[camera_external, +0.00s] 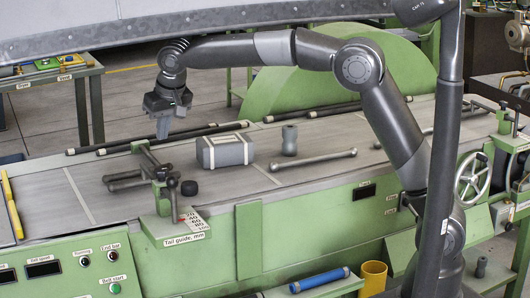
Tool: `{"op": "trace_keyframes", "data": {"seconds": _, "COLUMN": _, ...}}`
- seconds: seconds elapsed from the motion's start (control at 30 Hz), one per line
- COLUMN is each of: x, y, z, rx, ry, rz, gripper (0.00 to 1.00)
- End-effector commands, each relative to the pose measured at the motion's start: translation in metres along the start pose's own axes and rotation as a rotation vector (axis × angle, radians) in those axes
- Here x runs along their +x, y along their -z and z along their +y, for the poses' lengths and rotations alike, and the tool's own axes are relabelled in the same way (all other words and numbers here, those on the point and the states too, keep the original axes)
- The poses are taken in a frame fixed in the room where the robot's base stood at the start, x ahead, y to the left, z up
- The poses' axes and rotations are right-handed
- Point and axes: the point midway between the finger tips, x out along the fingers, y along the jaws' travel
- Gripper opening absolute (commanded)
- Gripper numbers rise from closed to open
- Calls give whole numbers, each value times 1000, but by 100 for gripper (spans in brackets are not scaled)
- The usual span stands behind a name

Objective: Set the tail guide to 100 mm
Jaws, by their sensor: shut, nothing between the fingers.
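The tail guide (148,160) is a green and dark grey bar assembly at the front edge of the grey belt. A small white scale (193,221) with numbers sits on its green bracket, above a label reading "Tail guide, mm". A red pointer (181,220) lies at the scale's left side; its exact reading is too small to tell. My gripper (163,136) is shut and empty, pointing down just behind and above the guide's bar. Whether it touches the bar cannot be told.
A grey block with pale straps (226,151), a small grey cylinder (289,140) and a grey rod (312,160) lie on the belt, right of the guide. Dark rails run along the back edge. A handwheel (472,174) is at the right. A green panel with buttons (114,288) is lower left.

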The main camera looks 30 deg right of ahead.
Motion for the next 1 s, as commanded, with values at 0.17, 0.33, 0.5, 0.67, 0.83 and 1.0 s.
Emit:
{"op": "trace_keyframes", "data": {"seconds": 0.17, "x": 8, "y": 0, "z": 0, "rx": 0, "ry": -2, "rz": -1, "gripper": 0}}
{"op": "trace_keyframes", "data": {"seconds": 0.33, "x": 35, "y": 0, "z": 0, "rx": -1, "ry": -2, "rz": -2, "gripper": 0}}
{"op": "trace_keyframes", "data": {"seconds": 0.5, "x": 73, "y": -1, "z": 1, "rx": -1, "ry": -3, "rz": -3, "gripper": 0}}
{"op": "trace_keyframes", "data": {"seconds": 0.67, "x": 104, "y": -1, "z": 1, "rx": -1, "ry": -2, "rz": -1, "gripper": 0}}
{"op": "trace_keyframes", "data": {"seconds": 0.83, "x": 96, "y": -26, "z": 0, "rx": -3, "ry": -1, "rz": 0, "gripper": 0}}
{"op": "trace_keyframes", "data": {"seconds": 1.0, "x": 94, "y": -37, "z": 0, "rx": -2, "ry": -1, "rz": 0, "gripper": 0}}
